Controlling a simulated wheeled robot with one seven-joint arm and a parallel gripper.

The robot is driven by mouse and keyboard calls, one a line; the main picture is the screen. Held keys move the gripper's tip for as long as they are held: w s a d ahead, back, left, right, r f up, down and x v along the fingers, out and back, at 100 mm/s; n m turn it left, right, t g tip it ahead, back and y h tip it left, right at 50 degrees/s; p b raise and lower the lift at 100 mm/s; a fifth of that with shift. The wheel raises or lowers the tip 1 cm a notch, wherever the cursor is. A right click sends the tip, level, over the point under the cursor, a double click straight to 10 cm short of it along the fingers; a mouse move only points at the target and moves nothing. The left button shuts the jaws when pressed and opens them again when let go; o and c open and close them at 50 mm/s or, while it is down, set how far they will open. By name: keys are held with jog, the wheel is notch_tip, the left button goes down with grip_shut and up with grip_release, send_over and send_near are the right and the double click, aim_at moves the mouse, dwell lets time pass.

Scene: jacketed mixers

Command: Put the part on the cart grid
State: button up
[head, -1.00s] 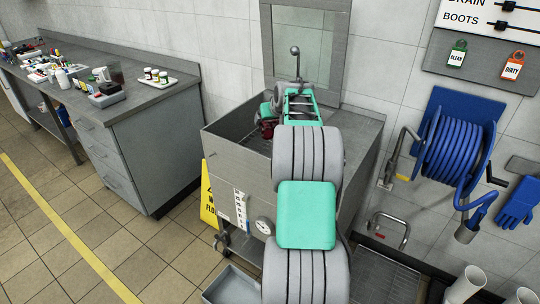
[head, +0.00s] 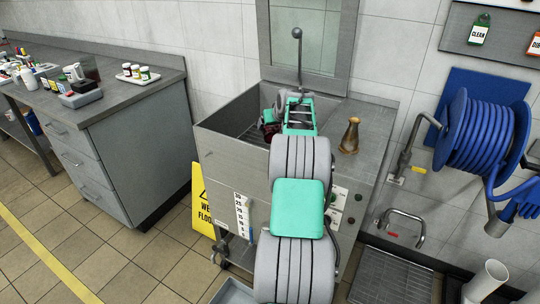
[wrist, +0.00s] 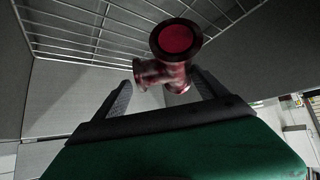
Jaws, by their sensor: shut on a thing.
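The part (wrist: 172,60) is a reddish, shiny piece with a round red-faced flange and a side stub. In the wrist view it sits between the two fingers of my gripper (wrist: 163,88), which is shut on it. In the head view only a dark red bit of the part (head: 271,129) shows beside my green gripper (head: 277,112), over the steel basin (head: 215,130). A wire grid (wrist: 85,30) shows beyond the part in the wrist view; I cannot tell whether they touch. In the head view part of a grid (head: 250,130) shows inside the basin, partly hidden by my arm.
A brown, bottle-shaped piece (head: 350,136) stands on the steel ledge right of the basin. A faucet (head: 298,60) rises behind my gripper. A blue hose reel (head: 480,140) hangs at right. A counter (head: 130,100) with small items and a yellow floor sign (head: 203,205) are at left.

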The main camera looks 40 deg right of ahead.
notch_tip(320, 180, down, 10)
jog(key=shift+r, duration=0.15)
jog(key=o, duration=1.9)
jog(key=shift+s, duration=0.1)
jog(key=shift+s+r, duration=0.1)
jog(key=shift+r, duration=0.15)
jog(key=v, duration=0.7)
jog(key=shift+a, duration=0.1)
